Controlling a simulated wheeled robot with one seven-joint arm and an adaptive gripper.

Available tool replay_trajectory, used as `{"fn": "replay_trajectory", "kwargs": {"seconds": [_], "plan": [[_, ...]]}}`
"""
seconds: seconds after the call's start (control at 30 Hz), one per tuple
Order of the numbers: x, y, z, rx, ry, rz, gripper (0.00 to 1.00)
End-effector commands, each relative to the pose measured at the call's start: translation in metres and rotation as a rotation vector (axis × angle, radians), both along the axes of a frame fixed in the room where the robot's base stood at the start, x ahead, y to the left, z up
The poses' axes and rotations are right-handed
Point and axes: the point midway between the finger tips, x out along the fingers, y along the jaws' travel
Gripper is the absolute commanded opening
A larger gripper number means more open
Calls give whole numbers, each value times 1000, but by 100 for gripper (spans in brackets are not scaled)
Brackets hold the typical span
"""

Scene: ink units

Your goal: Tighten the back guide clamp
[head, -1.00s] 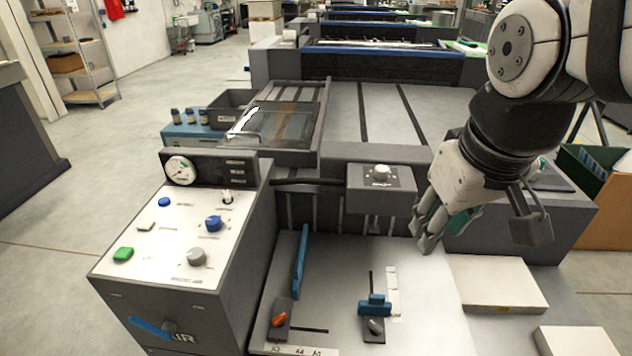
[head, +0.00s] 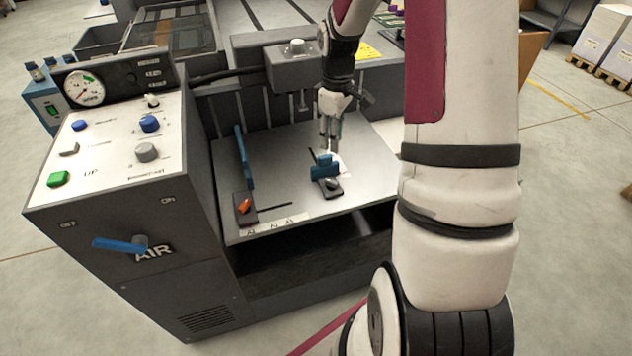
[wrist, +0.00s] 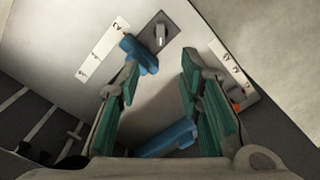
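A short blue guide (head: 324,166) sits on a dark base beside a front-to-back slot on the grey table (head: 290,157). Its small grey clamp lever (head: 332,183) is on the near end of that base; it also shows in the wrist view (wrist: 161,36). A long blue guide bar (head: 244,158) stands to the left, with an orange clamp lever (head: 244,206) on its base. No readable label tells which is the back guide. My gripper (head: 330,145) is just behind the short guide, pointing down. In the wrist view its fingers (wrist: 160,68) are apart and empty.
A control panel (head: 115,140) with knobs, a gauge and a blue AIR lever (head: 120,244) stands left of the table. A grey box with a knob (head: 296,58) overhangs the table's back. The table's front middle is clear.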

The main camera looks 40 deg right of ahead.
Motion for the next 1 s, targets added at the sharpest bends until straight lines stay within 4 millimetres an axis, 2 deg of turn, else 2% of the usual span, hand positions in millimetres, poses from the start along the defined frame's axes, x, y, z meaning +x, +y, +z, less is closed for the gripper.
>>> {"fn": "replay_trajectory", "kwargs": {"seconds": [0.03, 0.27, 0.7, 0.9, 1.0], "plan": [[2, -4, -8, 4, 2, 3, 33], [3, -6, -27, 8, 6, 12, 33], [3, -5, -110, 9, 7, 12, 33], [2, -6, -138, 9, 7, 11, 33], [3, -6, -146, 7, 5, 11, 33]]}}
